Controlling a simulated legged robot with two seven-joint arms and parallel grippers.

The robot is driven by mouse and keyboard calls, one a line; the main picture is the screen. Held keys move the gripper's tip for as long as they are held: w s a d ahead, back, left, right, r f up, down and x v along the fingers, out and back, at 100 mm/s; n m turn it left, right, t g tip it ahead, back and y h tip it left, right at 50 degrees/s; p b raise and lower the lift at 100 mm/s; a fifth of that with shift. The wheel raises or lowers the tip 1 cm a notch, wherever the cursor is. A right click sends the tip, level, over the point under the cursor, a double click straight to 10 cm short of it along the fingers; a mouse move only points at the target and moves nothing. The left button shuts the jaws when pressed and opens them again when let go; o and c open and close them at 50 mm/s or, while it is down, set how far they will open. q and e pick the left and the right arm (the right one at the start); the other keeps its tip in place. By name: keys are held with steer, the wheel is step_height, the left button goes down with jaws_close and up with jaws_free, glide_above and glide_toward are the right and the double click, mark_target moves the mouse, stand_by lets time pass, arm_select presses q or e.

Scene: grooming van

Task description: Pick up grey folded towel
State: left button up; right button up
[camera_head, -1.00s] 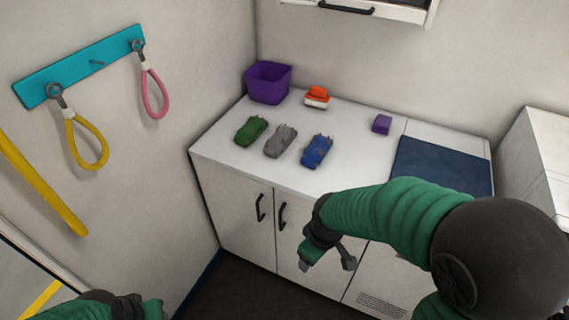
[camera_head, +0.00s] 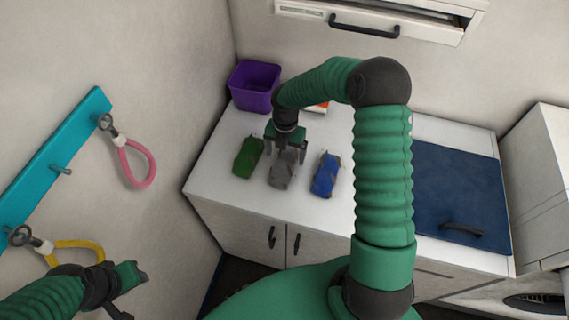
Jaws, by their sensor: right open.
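The grey folded towel (camera_head: 282,174) lies on the white counter between a green folded towel (camera_head: 247,157) and a blue folded towel (camera_head: 326,175). My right gripper (camera_head: 285,154) points down at the far end of the grey towel, its fingers apart on either side of it. Whether they touch the towel cannot be told; the gripper hides its far end. My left gripper (camera_head: 132,294) is low at the left, away from the counter, with its fingers apart and empty.
A purple bin (camera_head: 254,88) stands at the counter's back left corner. An orange-and-white item (camera_head: 318,106) is partly hidden behind my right arm. A dark blue panel with a handle (camera_head: 455,190) is at the right. A teal rack (camera_head: 55,165) with loops hangs on the left wall.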

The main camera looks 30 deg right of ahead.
mark_target(285, 162)
steer(key=shift+s+a+f, duration=0.1)
steer(key=shift+a+f, duration=0.05)
steer(key=shift+f, duration=0.8)
steer(key=f, duration=0.1)
steer(key=w+f+p, duration=0.1)
steer(key=f, duration=0.3)
steer(key=shift+w+d+f+p, duration=0.15)
steer(key=shift+w+d+p, duration=0.15)
steer(key=shift+d+p, duration=0.05)
steer(key=shift+d+f, duration=0.15)
steer(key=shift+f, duration=0.1)
steer(key=shift+s+d, duration=0.1)
steer(key=shift+s, duration=0.1)
steer(key=shift+s+r, duration=0.15)
steer(key=shift+s+a+r, duration=0.1)
steer(key=shift+a, duration=0.1)
steer(key=shift+c, duration=1.1)
steer(key=shift+a, duration=0.15)
steer(key=shift+c, duration=1.2)
steer(key=shift+w+a, duration=0.15)
steer(key=shift+w, duration=0.05)
steer(key=c, duration=0.9)
arm_select(q)
steer(key=shift+w+r, duration=0.1)
steer(key=shift+r, duration=0.7)
arm_select(e)
steer(key=shift+s+d, duration=0.1)
steer(key=shift+d, duration=0.1)
steer(key=shift+c, duration=0.5)
